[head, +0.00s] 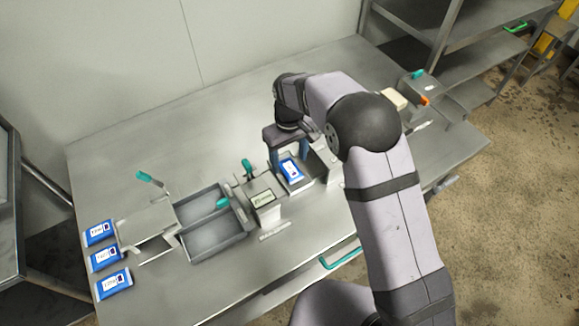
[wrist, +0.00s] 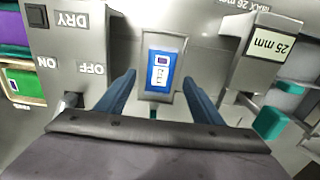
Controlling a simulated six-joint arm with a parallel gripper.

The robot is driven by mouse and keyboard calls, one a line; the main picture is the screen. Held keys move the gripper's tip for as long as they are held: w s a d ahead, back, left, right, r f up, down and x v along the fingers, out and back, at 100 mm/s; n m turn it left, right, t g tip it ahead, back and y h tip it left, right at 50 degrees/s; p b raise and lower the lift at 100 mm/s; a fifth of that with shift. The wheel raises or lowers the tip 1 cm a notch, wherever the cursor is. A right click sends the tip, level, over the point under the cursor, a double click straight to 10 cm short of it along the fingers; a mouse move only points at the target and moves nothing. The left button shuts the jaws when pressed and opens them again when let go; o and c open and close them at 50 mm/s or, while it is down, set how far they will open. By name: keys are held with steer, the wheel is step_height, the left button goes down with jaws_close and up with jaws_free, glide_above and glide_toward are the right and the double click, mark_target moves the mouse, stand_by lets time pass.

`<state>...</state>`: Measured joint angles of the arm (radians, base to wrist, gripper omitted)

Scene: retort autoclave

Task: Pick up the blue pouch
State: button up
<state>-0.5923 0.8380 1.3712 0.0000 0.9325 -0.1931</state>
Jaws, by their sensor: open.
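A blue pouch (head: 291,170) with a white label lies flat on a small metal platform in the middle of the table. It also shows in the wrist view (wrist: 160,72), between and beyond my two blue fingers. My gripper (wrist: 158,90) is open, with one finger on either side of the pouch and gaps between. In the head view my gripper (head: 286,155) is over the platform, partly hiding it. Whether the fingertips are level with the pouch, I cannot tell.
Several more blue pouches (head: 105,258) lie at the table's left end. A grey two-part tray (head: 238,236) stands left of the platform. A block marked 25 mm (wrist: 268,44) and a panel marked DRY, ON and OFF (wrist: 62,45) flank the gripper closely.

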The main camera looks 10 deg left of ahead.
mark_target(289, 167)
steer(key=shift+f+p, duration=0.35)
steer(key=shift+f, duration=1.15)
steer(key=c, duration=1.2)
steer(key=shift+o, duration=0.2)
step_height(289, 167, up, 10)
steer(key=b, duration=0.2)
steer(key=shift+b, duration=0.35)
steer(key=shift+d+r, duration=0.1)
